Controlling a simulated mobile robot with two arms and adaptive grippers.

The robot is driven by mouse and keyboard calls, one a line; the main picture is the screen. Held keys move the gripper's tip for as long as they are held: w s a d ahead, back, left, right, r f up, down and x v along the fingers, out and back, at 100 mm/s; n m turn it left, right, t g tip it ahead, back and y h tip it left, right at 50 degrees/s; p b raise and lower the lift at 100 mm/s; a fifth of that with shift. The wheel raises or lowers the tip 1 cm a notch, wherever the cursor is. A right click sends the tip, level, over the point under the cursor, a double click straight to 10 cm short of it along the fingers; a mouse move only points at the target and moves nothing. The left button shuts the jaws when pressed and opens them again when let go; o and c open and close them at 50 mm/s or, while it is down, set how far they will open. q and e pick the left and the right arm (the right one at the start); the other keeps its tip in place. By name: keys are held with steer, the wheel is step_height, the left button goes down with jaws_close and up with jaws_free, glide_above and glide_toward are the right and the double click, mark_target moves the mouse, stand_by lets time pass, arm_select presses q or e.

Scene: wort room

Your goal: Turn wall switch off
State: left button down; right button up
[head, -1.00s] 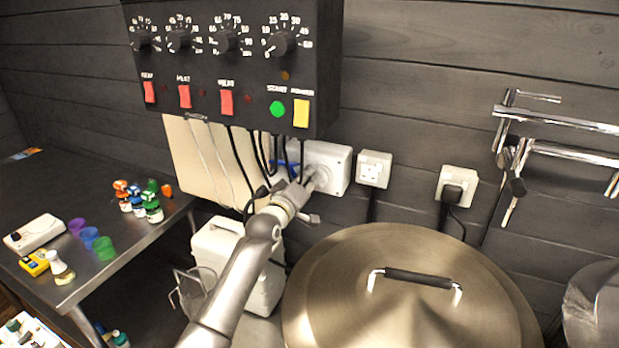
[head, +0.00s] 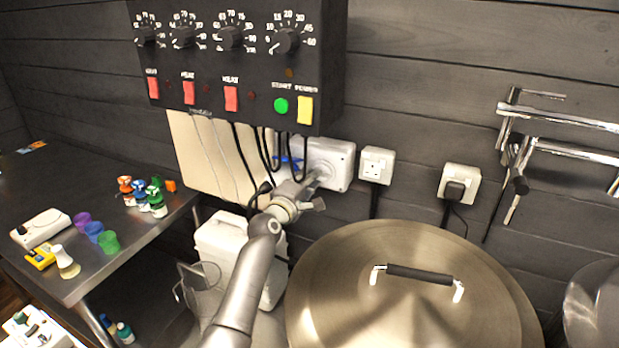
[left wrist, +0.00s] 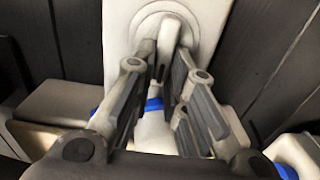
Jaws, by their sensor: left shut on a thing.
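The wall switch (head: 338,165) is a pale grey box on the dark plank wall, just under the black control panel. In the left wrist view its round dial plate and raised handle (left wrist: 168,40) are close up. My left gripper (head: 312,180) is at the switch, and in the left wrist view its fingers (left wrist: 165,85) stand on both sides of the handle, shut on it. A blue plug (head: 288,161) is at the left of the box. The right gripper is not in view.
The black control panel (head: 215,65) with knobs and red switches overhangs the switch, and cables hang below it. A large lidded kettle (head: 330,275) stands below right. White sockets (head: 376,166) are on the wall. A metal table (head: 125,235) is at left.

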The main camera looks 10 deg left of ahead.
arm_select(q)
steer(key=shift+f, duration=0.1)
stand_by(0.5)
steer(key=c, duration=1.5)
jaws_free()
steer(key=shift+o, duration=0.2)
steer(key=s+a, duration=0.2)
steer(key=s, duration=1)
steer(key=shift+a, duration=0.15)
steer(key=shift+w, duration=0.1)
